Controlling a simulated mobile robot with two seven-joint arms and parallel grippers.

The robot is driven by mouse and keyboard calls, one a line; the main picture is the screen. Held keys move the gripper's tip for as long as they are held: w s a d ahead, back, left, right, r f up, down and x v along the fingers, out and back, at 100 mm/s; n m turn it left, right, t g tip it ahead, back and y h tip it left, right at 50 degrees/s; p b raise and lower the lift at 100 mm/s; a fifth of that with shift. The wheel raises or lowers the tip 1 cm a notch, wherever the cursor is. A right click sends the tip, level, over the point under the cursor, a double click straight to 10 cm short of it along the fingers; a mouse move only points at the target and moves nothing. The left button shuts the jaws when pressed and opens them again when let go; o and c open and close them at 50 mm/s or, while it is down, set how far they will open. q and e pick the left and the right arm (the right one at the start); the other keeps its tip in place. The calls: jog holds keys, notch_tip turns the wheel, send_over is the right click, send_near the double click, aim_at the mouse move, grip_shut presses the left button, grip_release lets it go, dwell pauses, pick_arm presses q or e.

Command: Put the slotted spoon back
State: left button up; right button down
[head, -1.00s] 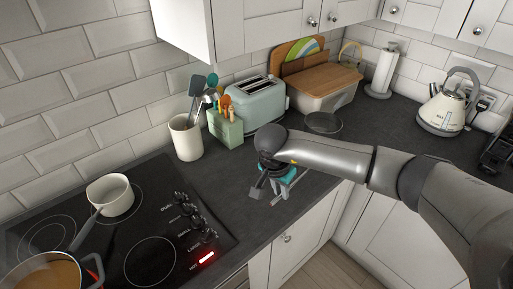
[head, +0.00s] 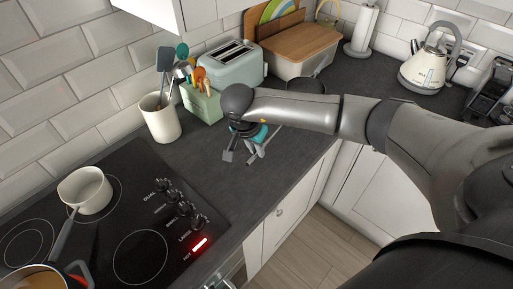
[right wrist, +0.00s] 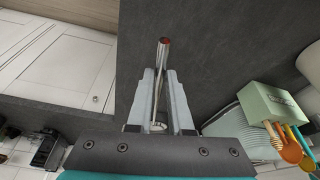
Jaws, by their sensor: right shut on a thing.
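My right gripper (head: 255,150) is low over the worktop, in front of the green holder and the toaster. In the right wrist view its two grey fingers (right wrist: 162,82) are shut on a slim metal handle with a reddish-brown tip. This looks like the slotted spoon (right wrist: 163,50); its bowl is not clearly visible. In the head view a dark flat piece shows beside the fingers; I cannot tell if it is part of the spoon. A white crock (head: 160,119) holding upright utensils stands left of the gripper. My left gripper is not in view.
A green holder (head: 201,105) with wooden utensils stands beside the crock, in front of the toaster (head: 232,68). The hob (head: 110,225) with a white pot (head: 85,190) is at the left. The worktop (head: 205,155) between hob and gripper is clear.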

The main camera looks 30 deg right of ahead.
notch_tip(320, 180, down, 7)
jog(key=b, duration=0.6)
jog(key=shift+r, duration=0.15)
jog(key=c, duration=0.8)
grip_release()
notch_tip(320, 180, up, 8)
jog(key=p, duration=0.5)
jog(key=shift+p, duration=0.4)
